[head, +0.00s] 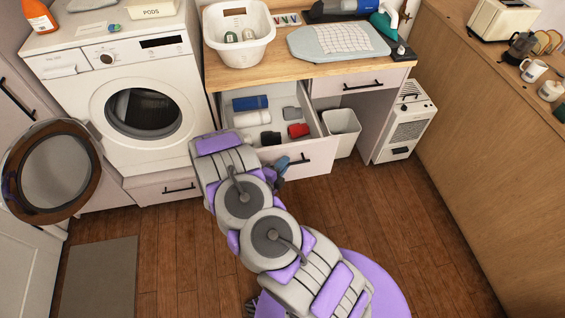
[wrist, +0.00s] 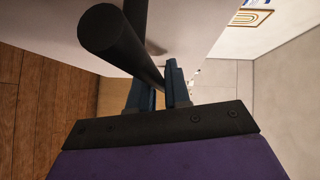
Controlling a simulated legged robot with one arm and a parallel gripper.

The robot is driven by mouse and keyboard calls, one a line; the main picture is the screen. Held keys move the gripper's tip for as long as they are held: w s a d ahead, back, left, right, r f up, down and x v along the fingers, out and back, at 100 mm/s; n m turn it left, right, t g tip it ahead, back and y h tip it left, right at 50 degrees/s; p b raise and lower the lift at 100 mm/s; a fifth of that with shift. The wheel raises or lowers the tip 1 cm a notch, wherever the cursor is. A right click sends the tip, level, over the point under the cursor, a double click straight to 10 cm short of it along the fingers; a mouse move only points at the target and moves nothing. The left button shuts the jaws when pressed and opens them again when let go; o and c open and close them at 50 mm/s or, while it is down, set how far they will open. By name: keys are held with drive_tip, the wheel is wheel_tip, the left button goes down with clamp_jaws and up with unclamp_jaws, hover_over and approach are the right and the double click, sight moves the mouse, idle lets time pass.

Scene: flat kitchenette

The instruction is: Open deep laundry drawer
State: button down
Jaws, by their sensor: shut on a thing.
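The deep laundry drawer (head: 312,165) is pulled well out from under the wooden counter. Inside it lie a blue roll (head: 250,103), a white roll (head: 252,118), a red folded item (head: 298,130) and a few dark and grey items. My gripper (head: 283,165) is at the drawer front, partly hidden behind my arm in the head view. In the wrist view, the blue fingers of my gripper (wrist: 160,85) are closed around the black bar handle (wrist: 110,32) of the drawer front.
A shallower drawer (head: 350,86) above right is shut. A white bin (head: 342,130) and a white heater (head: 405,120) stand right of the drawer. The washing machine (head: 130,75) at left has its round door (head: 52,170) swung open. Wooden floor is clear at right.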

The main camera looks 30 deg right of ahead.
drive_tip(key=shift+f, duration=0.15)
drive_tip(key=c, duration=1.2)
unclamp_jaws()
drive_tip(key=shift+w, duration=0.1)
drive_tip(key=shift+s+a, duration=0.2)
drive_tip(key=shift+a, duration=0.25)
drive_tip(key=v, duration=1.6)
drive_tip(key=shift+s+a+p, duration=0.2)
drive_tip(key=shift+p, duration=0.15)
